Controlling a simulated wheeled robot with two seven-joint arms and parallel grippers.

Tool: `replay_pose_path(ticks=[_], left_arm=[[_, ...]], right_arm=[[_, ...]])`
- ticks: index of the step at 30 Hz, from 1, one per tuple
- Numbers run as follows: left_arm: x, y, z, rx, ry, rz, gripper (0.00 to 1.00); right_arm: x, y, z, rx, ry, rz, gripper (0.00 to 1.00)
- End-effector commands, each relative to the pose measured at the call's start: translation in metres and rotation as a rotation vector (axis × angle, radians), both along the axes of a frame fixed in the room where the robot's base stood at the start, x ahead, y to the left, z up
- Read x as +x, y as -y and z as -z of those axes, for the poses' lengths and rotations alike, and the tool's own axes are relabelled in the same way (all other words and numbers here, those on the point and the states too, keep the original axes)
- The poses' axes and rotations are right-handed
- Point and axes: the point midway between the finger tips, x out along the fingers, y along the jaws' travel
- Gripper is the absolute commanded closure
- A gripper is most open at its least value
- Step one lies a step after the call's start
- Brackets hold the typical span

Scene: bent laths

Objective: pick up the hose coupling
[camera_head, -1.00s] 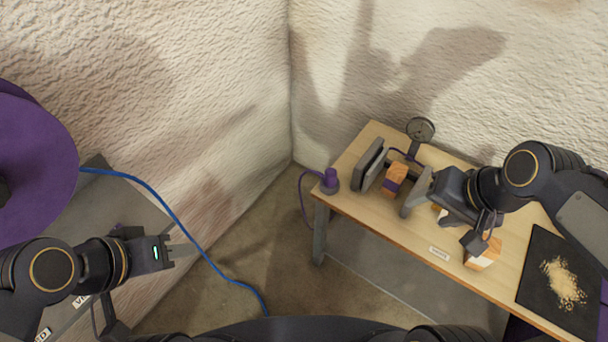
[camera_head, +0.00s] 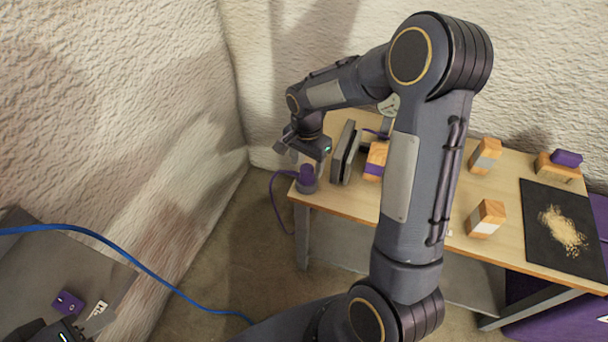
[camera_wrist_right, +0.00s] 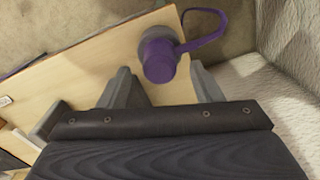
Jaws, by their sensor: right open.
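The hose coupling (camera_head: 306,177) appears to be the purple cylinder with a grey collar at the near left corner of the wooden table, with a purple hose looping off it. It also shows in the right wrist view (camera_wrist_right: 160,58). My right gripper (camera_head: 305,160) is open above the coupling. In the right wrist view its two grey fingers (camera_wrist_right: 164,86) stand apart, with the coupling between them in the picture; I see no contact. My left gripper (camera_head: 82,326) is partly cut off at the bottom left, and its jaws are unclear.
Close right of the coupling stand upright grey plates (camera_head: 346,152) and a wooden block with a purple band (camera_head: 376,160). More blocks (camera_head: 486,219) and a black mat (camera_head: 553,232) lie to the right. A blue hose (camera_head: 150,268) crosses the left. A purple box (camera_head: 68,302) sits on the grey surface.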

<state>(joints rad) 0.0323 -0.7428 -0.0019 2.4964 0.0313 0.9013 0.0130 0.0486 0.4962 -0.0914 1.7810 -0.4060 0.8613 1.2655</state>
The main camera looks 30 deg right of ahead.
Motion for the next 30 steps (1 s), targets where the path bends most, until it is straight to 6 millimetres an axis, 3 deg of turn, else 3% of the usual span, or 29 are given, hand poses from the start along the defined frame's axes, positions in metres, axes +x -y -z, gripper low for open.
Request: replay_pose_path(ticks=[1, 6, 15, 25, 30], left_arm=[[0.000, 0.000, 0.003, 0.000, 0.000, 0.000, 0.64], [0.000, 0.000, 0.006, 0.000, 0.000, 0.000, 0.64], [0.000, 0.000, 0.006, 0.000, 0.000, 0.000, 0.64], [0.000, 0.000, 0.006, 0.000, 0.000, 0.000, 0.64], [0.000, 0.000, 0.006, 0.000, 0.000, 0.000, 0.64]], right_arm=[[-0.001, -0.001, 0.012, 0.001, -0.006, -0.001, 0.41], [0.000, -0.001, 0.032, 0.001, -0.003, -0.001, 0.41], [0.000, -0.001, 0.037, 0.001, 0.000, -0.001, 0.41], [0.000, -0.001, 0.036, 0.001, 0.000, -0.001, 0.84], [0.000, -0.001, 0.036, 0.001, 0.000, -0.001, 0.84]])
